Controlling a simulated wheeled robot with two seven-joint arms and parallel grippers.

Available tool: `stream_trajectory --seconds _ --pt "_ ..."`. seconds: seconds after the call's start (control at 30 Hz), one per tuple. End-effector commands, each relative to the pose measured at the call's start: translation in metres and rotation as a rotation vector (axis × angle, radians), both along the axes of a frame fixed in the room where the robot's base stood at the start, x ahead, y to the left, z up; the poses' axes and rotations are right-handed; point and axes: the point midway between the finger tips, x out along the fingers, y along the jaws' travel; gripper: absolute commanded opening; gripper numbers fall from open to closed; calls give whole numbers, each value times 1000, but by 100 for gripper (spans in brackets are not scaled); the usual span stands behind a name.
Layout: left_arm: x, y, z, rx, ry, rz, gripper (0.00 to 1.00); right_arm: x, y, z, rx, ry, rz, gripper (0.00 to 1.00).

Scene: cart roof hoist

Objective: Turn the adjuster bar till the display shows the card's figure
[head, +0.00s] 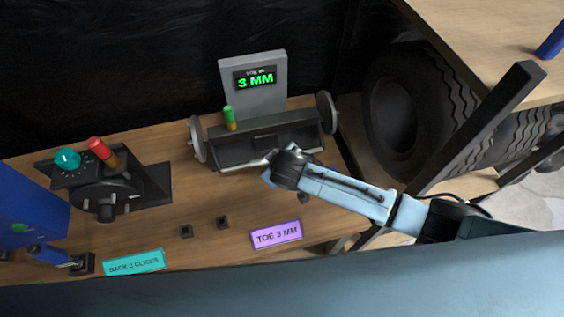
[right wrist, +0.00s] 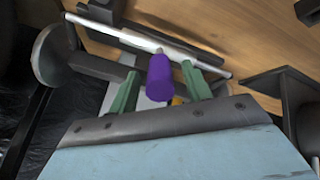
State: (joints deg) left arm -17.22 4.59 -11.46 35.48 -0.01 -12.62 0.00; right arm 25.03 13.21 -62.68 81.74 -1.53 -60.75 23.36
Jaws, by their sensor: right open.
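The grey display (head: 256,80) reads "3 MM" in green in the head view. The purple card (head: 276,235) on the bench front reads "TOE 3 MM". My right gripper (head: 268,168) is at the front of the dark toe rig under the display. In the right wrist view its two green fingers (right wrist: 160,72) stand apart, one on each side of a purple cylinder, the adjuster bar's grip (right wrist: 160,82). I cannot tell whether they touch it. A thin pale rod (right wrist: 120,34) crosses beyond the fingers. In the head view my gripper hides the purple grip. My left gripper is not in view.
A dark device with a teal knob (head: 67,158) and a red handle (head: 101,147) stands left. A teal card (head: 134,262) reads "BACK 2 CLICKS". A green-and-orange piece (head: 229,117) stands at the rig. A large tyre (head: 400,112) and dark post (head: 480,125) are right.

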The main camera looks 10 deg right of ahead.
Motion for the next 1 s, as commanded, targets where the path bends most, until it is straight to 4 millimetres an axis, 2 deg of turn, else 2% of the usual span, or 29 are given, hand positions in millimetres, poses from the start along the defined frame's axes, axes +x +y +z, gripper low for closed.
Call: stream_trajectory --seconds 0.4,0.53,0.73,1.0 --pt "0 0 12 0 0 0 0 -46 -6 64 3 0 1 49" --pt "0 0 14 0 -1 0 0 -57 -8 79 2 0 2 49" --pt "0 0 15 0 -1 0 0 -67 -9 92 2 1 0 49" --pt "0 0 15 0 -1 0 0 -68 -10 94 1 1 0 49"
